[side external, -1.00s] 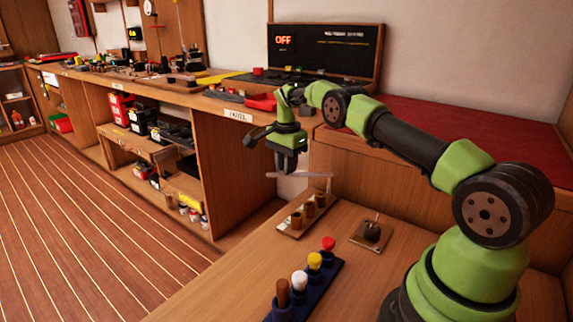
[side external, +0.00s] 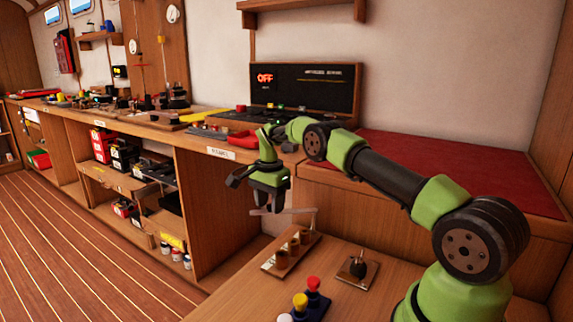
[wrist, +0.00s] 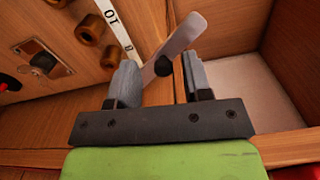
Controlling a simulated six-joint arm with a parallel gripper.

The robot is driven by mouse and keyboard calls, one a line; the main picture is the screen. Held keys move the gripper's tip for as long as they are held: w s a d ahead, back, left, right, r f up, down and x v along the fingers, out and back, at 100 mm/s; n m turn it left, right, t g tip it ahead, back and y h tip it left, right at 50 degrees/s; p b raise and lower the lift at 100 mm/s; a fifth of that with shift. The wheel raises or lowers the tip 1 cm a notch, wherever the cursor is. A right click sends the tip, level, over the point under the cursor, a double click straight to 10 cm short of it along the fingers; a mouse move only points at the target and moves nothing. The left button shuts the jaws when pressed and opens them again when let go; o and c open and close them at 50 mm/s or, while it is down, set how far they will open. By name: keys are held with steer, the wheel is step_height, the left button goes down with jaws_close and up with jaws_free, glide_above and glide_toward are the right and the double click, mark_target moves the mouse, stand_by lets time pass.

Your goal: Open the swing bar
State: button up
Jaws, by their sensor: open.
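The swing bar, a pale flat bar, shows in the side view (side external: 285,211) about level, by a thin upright post above the front table. In the wrist view the swing bar (wrist: 182,37) runs slanted, with a dark round knob (wrist: 163,66) near its lower end. My gripper (side external: 269,204) is over the left part of the bar, fingers pointing down. In the wrist view my gripper (wrist: 161,88) is open, and the bar's lower end and knob lie between the two jaws. I cannot tell whether a jaw touches the bar.
Close by stands a wooden board (side external: 270,266) with brown cylinders. A small plate with a dark knob (side external: 358,267) is to its right. A blue rack (side external: 314,307) holds red and yellow-topped pegs in front. A console reading OFF (side external: 300,88) stands on the bench behind.

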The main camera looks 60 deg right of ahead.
steer(key=s+a+n, duration=0.4)
steer(key=s+n, duration=0.5)
steer(key=n, duration=0.1)
step_height(320, 180, up, 11)
steer(key=s+a+r+n+t, duration=0.2)
steer(key=s+a+r+t, duration=0.2)
steer(key=s+a+r, duration=0.4)
steer(key=shift+a+r+n, duration=0.4)
steer(key=shift+a+r, duration=0.85)
steer(key=shift+a, duration=0.45)
steer(key=shift+w, duration=0.15)
steer(key=w+d+f+n+g, duration=0.4)
steer(key=w+d+f+n, duration=0.5)
steer(key=d+f+n, duration=0.4)
step_height(320, 180, down, 8)
steer(key=a+n, duration=0.1)
steer(key=shift+a+f, duration=0.25)
steer(key=shift+a, duration=0.1)
